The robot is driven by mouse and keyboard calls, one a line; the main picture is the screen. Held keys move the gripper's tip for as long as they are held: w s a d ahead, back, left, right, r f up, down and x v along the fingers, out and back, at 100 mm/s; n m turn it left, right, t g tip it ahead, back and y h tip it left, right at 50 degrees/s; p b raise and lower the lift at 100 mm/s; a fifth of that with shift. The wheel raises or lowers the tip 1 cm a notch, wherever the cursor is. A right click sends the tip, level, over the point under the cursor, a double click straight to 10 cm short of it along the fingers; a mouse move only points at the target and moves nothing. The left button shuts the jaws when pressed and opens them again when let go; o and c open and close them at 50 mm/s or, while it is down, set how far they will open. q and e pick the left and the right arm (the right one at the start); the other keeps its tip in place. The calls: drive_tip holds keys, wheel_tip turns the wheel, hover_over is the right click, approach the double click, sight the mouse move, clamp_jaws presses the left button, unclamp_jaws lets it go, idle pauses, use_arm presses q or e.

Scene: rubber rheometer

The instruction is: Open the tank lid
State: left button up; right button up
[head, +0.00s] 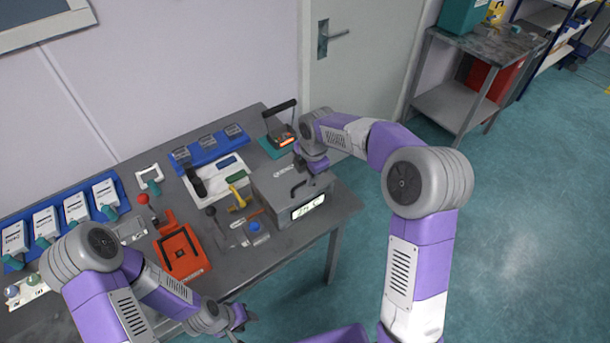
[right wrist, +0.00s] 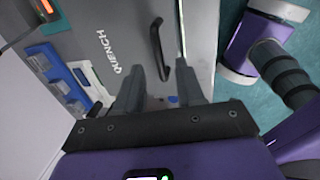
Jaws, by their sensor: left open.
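The tank (head: 268,190) is a grey box at the right end of the table, with a lit display on its front. Its lid appears closed, with a black bar handle (head: 297,188) on top. In the right wrist view the lid reads QUENCH, and the handle (right wrist: 158,48) shows just ahead of my fingers. My right gripper (head: 314,170) is over the back right of the lid; its fingers (right wrist: 163,82) are apart with nothing between them. Whether they touch the lid is unclear. My left gripper (head: 240,320) is open and empty off the table's front edge, away from the tank.
An orange device (head: 182,253), a red-knobbed lever (head: 143,199) and a yellow-handled tool (head: 237,198) lie left of the tank. A teal-based device (head: 279,142) with a raised black arm stands behind it. Blue trays line the table's back. Floor right of the table is clear.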

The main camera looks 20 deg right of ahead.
sight(305, 181)
drive_tip(key=f, duration=0.3)
drive_tip(key=shift+w+f, duration=0.2)
drive_tip(key=shift+w, duration=0.15)
drive_tip(key=shift+c, duration=0.3)
drive_tip(key=shift+a, duration=0.1)
clamp_jaws()
